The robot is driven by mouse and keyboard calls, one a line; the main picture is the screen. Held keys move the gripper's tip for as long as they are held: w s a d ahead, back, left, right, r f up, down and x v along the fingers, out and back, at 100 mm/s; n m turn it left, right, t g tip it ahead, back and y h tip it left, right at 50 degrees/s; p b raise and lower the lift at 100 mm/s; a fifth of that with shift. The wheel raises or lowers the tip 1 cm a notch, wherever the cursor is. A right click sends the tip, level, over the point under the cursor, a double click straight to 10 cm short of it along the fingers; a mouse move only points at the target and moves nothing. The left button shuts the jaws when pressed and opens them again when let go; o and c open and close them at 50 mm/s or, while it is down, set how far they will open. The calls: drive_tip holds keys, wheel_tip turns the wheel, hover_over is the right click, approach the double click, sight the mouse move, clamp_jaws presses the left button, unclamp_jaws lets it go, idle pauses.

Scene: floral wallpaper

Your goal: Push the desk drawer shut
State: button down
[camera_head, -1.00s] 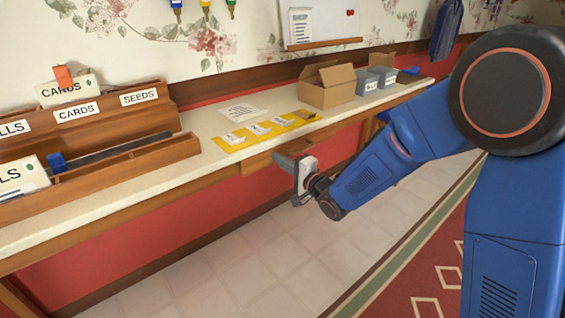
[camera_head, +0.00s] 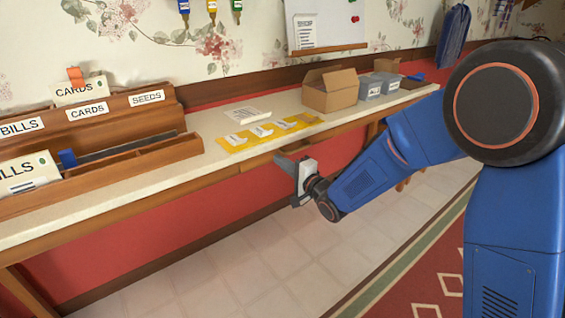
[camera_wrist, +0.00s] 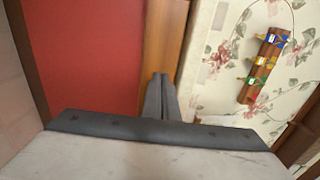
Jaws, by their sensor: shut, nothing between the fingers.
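The desk (camera_head: 110,198) has a pale top and a wooden front rail, running along the wall. The drawer front (camera_head: 262,160) is a wooden panel under the top, just left of my gripper (camera_head: 281,160). It looks nearly flush with the rail; I cannot tell whether a gap remains. My gripper is shut and empty, its fingers pointing at this wooden front. In the wrist view the closed fingertips (camera_wrist: 160,76) lie over the brown wooden band (camera_wrist: 166,40); whether they touch it is unclear. No drawer inside shows.
Yellow envelopes (camera_head: 237,141) and a paper sheet lie above the drawer. A cardboard box (camera_head: 330,92) and grey bins (camera_head: 368,87) stand farther right. A wooden card rack (camera_head: 150,125) fills the left. The tiled floor (camera_head: 250,265) before the desk is clear.

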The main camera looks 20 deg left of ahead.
drive_tip(key=v, duration=1.1)
drive_tip(key=w+d+r+n+t+h, duration=0.1)
drive_tip(key=d+h, duration=0.2)
drive_tip(key=d, duration=0.4)
drive_tip(key=w+d+r+n+h, duration=0.1)
drive_tip(key=d+r+h, duration=0.15)
drive_tip(key=d, duration=0.55)
drive_tip(key=s+d+n+g+h, duration=0.1)
drive_tip(key=s+d+h, duration=0.2)
drive_tip(key=d, duration=0.4)
drive_tip(key=s+d+h, duration=0.3)
drive_tip(key=d, duration=0.5)
drive_tip(key=s+d+n+g+h, duration=0.1)
drive_tip(key=s+d, duration=0.3)
drive_tip(key=s, duration=0.5)
drive_tip(key=s+d+n+g, duration=0.2)
drive_tip(key=s+d+g, duration=0.1)
drive_tip(key=s, duration=0.6)
drive_tip(key=s+d+f+n+g+h, duration=0.1)
drive_tip(key=s+d+g, duration=0.1)
drive_tip(key=s+d, duration=0.3)
drive_tip(key=s, duration=0.4)
drive_tip(key=shift+d+n+h, duration=0.3)
drive_tip(key=shift+d+h, duration=0.05)
drive_tip(key=shift+d, duration=0.05)
drive_tip(key=shift+s+f, duration=0.1)
